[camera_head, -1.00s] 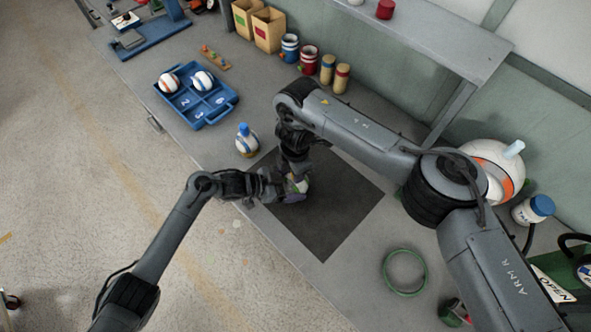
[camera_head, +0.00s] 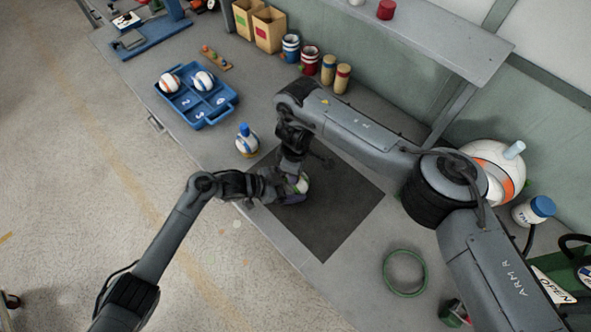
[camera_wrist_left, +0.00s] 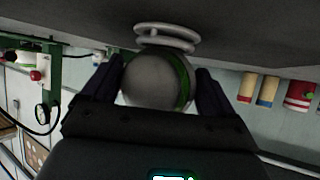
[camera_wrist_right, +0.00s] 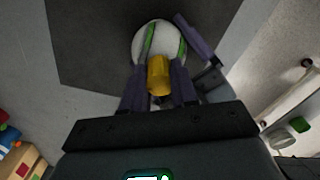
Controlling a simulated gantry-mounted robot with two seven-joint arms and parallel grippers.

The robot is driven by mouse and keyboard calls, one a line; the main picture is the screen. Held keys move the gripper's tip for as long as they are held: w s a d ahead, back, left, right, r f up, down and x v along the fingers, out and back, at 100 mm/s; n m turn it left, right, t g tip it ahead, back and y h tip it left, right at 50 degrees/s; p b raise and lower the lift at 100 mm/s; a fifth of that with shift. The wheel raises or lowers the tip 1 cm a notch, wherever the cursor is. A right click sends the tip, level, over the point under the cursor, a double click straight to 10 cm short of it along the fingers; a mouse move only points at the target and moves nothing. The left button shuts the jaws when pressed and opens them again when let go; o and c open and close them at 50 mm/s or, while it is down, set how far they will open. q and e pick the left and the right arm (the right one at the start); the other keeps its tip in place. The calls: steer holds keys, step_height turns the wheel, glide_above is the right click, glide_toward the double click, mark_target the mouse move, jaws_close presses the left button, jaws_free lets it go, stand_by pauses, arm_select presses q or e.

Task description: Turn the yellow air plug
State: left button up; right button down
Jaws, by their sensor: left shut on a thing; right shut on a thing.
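The ball (camera_head: 303,184), white with green stripes, is mostly hidden by my arms in the head view, over the dark mat (camera_head: 345,200). My left gripper (camera_head: 296,187) is shut around the ball's sides; in the left wrist view the ball (camera_wrist_left: 158,82) sits between its two fingers, by a pale ring stand (camera_wrist_left: 167,37). In the right wrist view the yellow air plug (camera_wrist_right: 158,75) stands out of the ball (camera_wrist_right: 150,42). My right gripper (camera_wrist_right: 158,86) is shut on the plug. One left finger shows beside the ball there.
Another ball with a blue plug (camera_head: 246,145) stands left of the mat. A blue tray (camera_head: 212,119) holds two balls further left. A green ring (camera_head: 405,272) lies to the right. Jars (camera_head: 310,60) and bins line the back.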

arm_select(q)
steer(key=shift+s+a+f, duration=0.15)
steer(key=shift+f, duration=0.15)
arm_select(e)
steer(key=shift+r+m, duration=0.15)
steer(key=shift+m, duration=0.15)
steer(key=c, duration=1)
jaws_free()
steer(key=shift+w, duration=0.1)
steer(key=shift+c, duration=0.2)
arm_select(q)
steer(key=shift+r, duration=0.1)
arm_select(e)
steer(key=shift+o, duration=0.9)
arm_select(q)
steer(key=shift+r, duration=0.1)
steer(key=shift+r, duration=0.1)
arm_select(e)
step_height(320, 180, up, 12)
